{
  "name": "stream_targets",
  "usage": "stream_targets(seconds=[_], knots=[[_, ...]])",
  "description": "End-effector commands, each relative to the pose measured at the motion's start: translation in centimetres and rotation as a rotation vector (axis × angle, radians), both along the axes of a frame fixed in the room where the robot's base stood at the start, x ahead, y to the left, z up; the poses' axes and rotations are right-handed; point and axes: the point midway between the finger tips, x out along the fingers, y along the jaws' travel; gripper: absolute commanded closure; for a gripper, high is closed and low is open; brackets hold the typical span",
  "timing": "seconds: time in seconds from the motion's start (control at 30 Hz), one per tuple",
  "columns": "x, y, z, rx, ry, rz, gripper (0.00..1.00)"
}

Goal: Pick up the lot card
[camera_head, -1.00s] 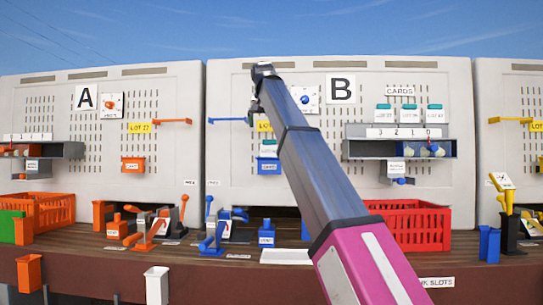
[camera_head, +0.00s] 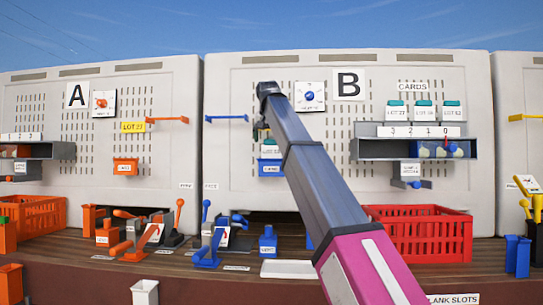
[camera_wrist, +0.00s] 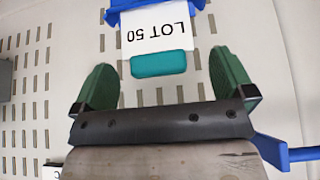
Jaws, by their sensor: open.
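A white lot card reading LOT 50 (camera_wrist: 158,30), with a teal tab (camera_wrist: 158,64), sits in a blue holder (camera_wrist: 118,8) and appears upside down in the wrist view. My gripper (camera_wrist: 163,62) is open, its green fingers on either side of the teal tab with gaps on both sides. I cannot tell how deep the tab lies between them. In the head view the card (camera_head: 270,151) stands in the blue holder (camera_head: 270,169) on panel B, left of my arm. The gripper's fingers are hard to make out there.
Three teal-topped cards (camera_head: 424,109) hang under the CARDS sign at right. A blue bar (camera_head: 226,118) juts out left of my arm; a blue part (camera_wrist: 285,152) is close to my gripper at lower right. A red crate (camera_head: 425,211) and several levers stand on the bench.

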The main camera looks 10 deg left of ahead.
Motion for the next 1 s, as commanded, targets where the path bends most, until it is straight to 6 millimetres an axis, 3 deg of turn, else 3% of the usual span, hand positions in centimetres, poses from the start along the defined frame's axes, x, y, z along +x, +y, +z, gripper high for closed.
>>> stream_targets(seconds=[0.37, 0.63, 0.67, 0.77, 1.0], knots=[[1.9, -0.3, -4.1, -0.001, 0.001, 0.000, 0.00], [2.2, -0.2, -4.5, 0.000, -0.001, 0.001, 0.00], [2.2, -0.2, -4.4, 0.000, -0.001, 0.001, 0.06], [2.2, -0.2, -4.5, 0.000, -0.001, 0.001, 0.39], [2.2, -0.2, -4.4, 0.000, -0.001, 0.001, 0.39]])
